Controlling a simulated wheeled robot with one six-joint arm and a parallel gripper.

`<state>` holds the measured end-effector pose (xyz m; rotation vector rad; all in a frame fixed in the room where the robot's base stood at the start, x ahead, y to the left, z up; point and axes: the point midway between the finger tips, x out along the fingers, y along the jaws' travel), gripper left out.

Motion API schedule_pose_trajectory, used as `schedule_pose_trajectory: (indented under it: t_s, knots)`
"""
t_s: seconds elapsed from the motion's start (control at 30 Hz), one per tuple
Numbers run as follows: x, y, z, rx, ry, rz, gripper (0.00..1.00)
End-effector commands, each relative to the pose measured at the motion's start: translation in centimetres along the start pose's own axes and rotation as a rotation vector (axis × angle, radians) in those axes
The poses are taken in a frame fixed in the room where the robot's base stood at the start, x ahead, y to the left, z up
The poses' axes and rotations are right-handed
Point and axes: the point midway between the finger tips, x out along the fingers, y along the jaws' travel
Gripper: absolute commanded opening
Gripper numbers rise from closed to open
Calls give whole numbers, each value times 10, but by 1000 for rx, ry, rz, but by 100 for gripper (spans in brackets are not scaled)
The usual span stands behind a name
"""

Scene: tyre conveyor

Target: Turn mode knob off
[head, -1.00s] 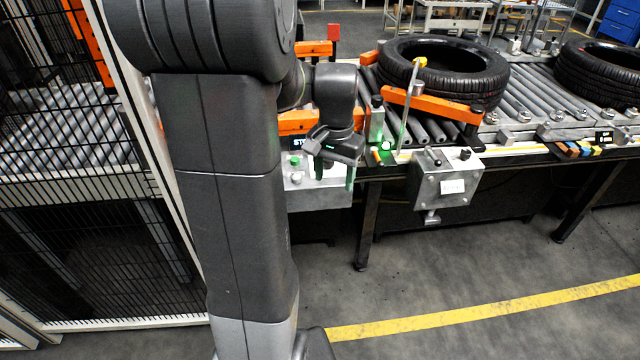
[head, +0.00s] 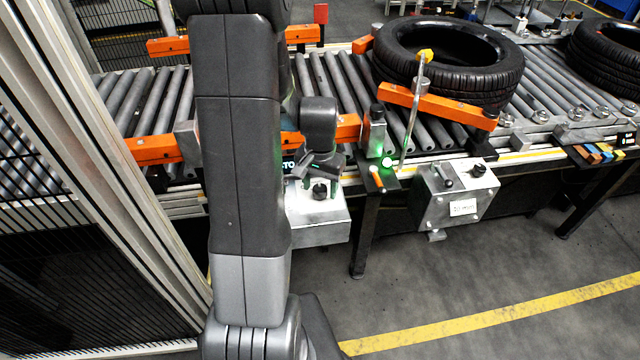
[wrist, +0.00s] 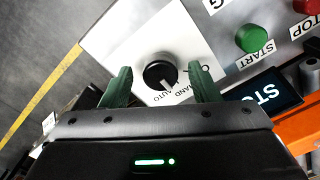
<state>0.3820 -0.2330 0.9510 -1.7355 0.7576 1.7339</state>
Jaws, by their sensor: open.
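The mode knob (wrist: 160,73) is round and black with a white pointer line, on a pale control panel (wrist: 112,40). Its pointer slants to the lower right in the wrist view, towards printed labels including HAND and AUTO. My gripper (wrist: 159,68) is open, with one green finger on each side of the knob and visible gaps between. I cannot tell whether the fingertips reach down to the knob's height. In the head view my gripper (head: 321,181) is over the control box (head: 320,232), with the black knob showing between the fingers.
A green START button (wrist: 252,39), a red STOP button (wrist: 305,5) and a dark display (wrist: 264,92) are close by on the right. Orange rails (head: 160,150) and rollers lie behind the box. A tyre (head: 450,60) rests on the conveyor. A second box (head: 455,195) hangs at right.

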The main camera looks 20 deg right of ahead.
Motion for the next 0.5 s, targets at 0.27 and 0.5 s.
schedule_pose_trajectory:
  t_s: [0.27,0.5]
  knots:
    - [0,0,0,0,0,0,30]
    - [0,0,0,-3,0,0,11]
